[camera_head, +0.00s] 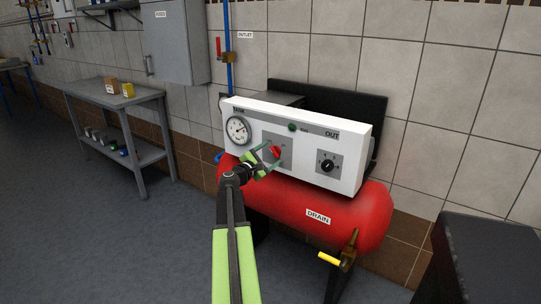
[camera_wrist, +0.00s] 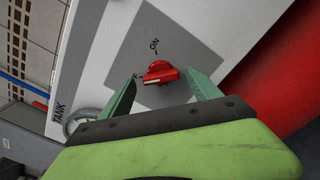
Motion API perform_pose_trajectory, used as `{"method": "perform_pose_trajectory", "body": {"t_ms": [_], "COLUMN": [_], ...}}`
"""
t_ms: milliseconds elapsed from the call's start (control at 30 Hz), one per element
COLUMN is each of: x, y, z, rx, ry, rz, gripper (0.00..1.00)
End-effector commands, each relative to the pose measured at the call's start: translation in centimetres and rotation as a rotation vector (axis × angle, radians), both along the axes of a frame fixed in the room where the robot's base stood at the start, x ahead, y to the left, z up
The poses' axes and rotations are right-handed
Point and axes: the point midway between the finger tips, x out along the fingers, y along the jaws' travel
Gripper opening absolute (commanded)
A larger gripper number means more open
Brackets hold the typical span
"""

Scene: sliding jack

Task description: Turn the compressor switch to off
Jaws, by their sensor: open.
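The compressor switch is a red rotary knob (camera_head: 275,152) on a grey plate of the compressor's white panel (camera_head: 350,138). In the wrist view the knob (camera_wrist: 160,70) sits below an ON label. Its white line points toward the lower left of that view, not at ON. Any label on that side is mostly hidden by a finger. My gripper (camera_head: 274,156) is open at the panel. In the wrist view its green fingers (camera_wrist: 162,80) stand on either side of the knob, with visible gaps; I cannot tell their exact depth.
A pressure gauge (camera_head: 237,130), a green lamp (camera_head: 292,127) and a black dial (camera_head: 328,165) share the panel. The red tank (camera_head: 350,212) lies below, with a yellow-handled drain valve (camera_head: 330,259). A grey table (camera_head: 110,96) stands left, a dark block (camera_head: 485,255) right.

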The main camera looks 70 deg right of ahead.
Motion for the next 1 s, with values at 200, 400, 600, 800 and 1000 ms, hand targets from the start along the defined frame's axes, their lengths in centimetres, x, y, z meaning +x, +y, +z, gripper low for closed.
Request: {"method": "perform_pose_trajectory", "body": {"t_ms": [200, 400, 600, 800, 1000], "x": [1.3, 2.8, 3.9, 4.3, 4.3], "y": [5.8, 11.1, 14.7, 15.8, 15.8], "z": [0.0, 0.0, 0.0, 0.0, 0.0], "rx": [0.000, 0.000, 0.000, 0.000, 0.000], "ry": [0.000, 0.000, 0.001, 0.001, 0.001], "rz": [0.003, 0.004, 0.004, 0.001, 0.001], "gripper": [0.72, 0.72, 0.72, 0.72, 0.72]}}
